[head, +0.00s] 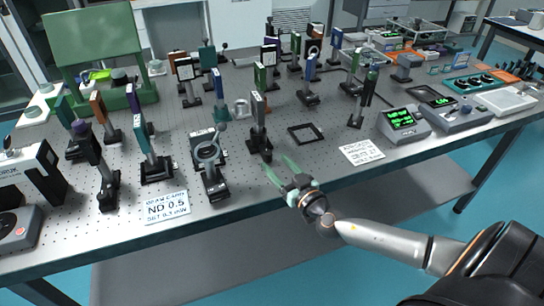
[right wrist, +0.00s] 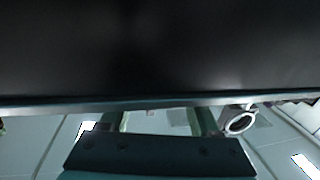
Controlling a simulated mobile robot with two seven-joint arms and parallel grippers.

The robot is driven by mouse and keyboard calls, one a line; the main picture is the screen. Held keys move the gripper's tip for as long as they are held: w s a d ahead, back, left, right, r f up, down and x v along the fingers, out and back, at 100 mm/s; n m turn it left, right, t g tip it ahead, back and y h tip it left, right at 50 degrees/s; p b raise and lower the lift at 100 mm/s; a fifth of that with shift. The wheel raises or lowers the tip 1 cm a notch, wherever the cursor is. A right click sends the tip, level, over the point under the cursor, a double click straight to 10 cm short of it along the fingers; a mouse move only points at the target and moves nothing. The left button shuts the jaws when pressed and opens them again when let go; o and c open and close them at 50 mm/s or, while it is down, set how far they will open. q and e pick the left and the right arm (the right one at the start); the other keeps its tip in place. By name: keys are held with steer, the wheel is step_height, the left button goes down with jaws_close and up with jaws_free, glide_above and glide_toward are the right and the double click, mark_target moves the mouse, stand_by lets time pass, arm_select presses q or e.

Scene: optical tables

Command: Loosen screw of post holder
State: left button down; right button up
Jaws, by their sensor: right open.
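Several post holders with optics stand upright on the perforated optical table (head: 235,115). The nearest to my right gripper (head: 277,167) is a black post holder (head: 259,140) carrying a dark plate. To its left, a ring mount (head: 208,153) stands on a long black base. My right gripper is open and empty at the table's front edge, its pale green fingers pointing towards the black post holder and apart from it. In the right wrist view the gripper's fingers (right wrist: 160,122) show spread at the bottom. The screw is too small to make out. My left gripper is out of view.
A label card reading ND 0.5 (head: 167,207) and another card (head: 362,152) lie near the front edge. A flat black frame (head: 305,133) lies behind my gripper. A meter with green digits (head: 404,122) stands at right. A dark surface (right wrist: 160,45) fills the upper wrist view.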

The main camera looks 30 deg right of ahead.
mark_target(270, 157)
steer(key=shift+w, duration=1.5)
jaws_close()
